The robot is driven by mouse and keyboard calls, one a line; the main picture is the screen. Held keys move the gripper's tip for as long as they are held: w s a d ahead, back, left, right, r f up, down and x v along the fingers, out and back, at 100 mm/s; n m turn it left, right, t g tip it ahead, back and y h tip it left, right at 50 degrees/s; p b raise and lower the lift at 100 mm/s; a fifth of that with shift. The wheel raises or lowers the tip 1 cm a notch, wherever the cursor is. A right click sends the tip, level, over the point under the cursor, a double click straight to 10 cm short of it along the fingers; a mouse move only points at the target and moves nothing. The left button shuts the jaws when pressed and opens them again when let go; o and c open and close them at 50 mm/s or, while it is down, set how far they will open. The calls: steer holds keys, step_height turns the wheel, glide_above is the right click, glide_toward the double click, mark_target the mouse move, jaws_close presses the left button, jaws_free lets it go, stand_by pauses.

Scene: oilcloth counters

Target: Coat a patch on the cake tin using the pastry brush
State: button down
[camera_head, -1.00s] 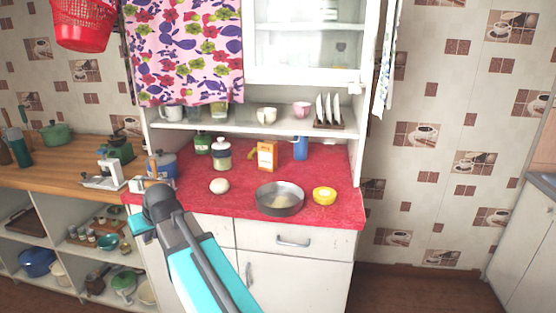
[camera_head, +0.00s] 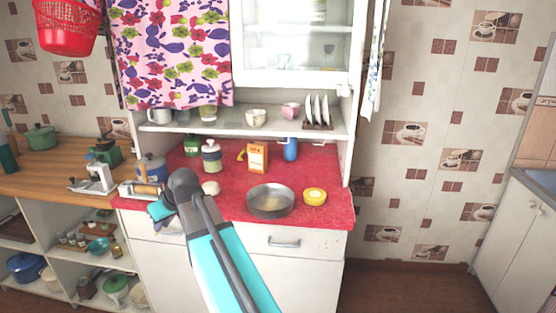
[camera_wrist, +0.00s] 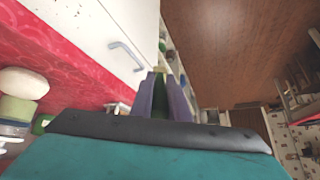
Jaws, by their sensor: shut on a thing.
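The cake tin (camera_head: 270,201) is a round grey metal pan, open side up, near the front of the red counter. A pale yellowish area shows on its inner floor. My gripper (camera_wrist: 164,92) is shut on a thin green item with a pale tip, which I take to be the pastry brush (camera_wrist: 159,72); the fingers hide most of it. In the head view my arm hides most of the gripper, which is left of the tin and apart from it. In the wrist view the fingers point past the white drawer front, and the tin is not seen.
A yellow bowl (camera_head: 315,197) stands right of the tin. Behind are an orange box (camera_head: 257,157), a blue container (camera_head: 290,149) and a lidded jar (camera_head: 211,157). A white round thing (camera_head: 211,188) is beside my arm. A shelf (camera_head: 190,128) overhangs the back.

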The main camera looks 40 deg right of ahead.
steer(key=s+d+r+p, duration=0.3)
steer(key=s+d+r, duration=0.1)
steer(key=d, duration=0.8)
steer(key=s+d+r+p, duration=0.3)
steer(key=s+d+r, duration=0.1)
steer(key=d, duration=0.9)
steer(key=s+d+r+m+p, duration=0.1)
steer(key=s+d+r+p, duration=0.2)
steer(key=d, duration=1)
step_height(320, 180, up, 2)
steer(key=shift+s+h, duration=0.4)
steer(key=shift+s, duration=0.5)
steer(key=shift+f, duration=0.1)
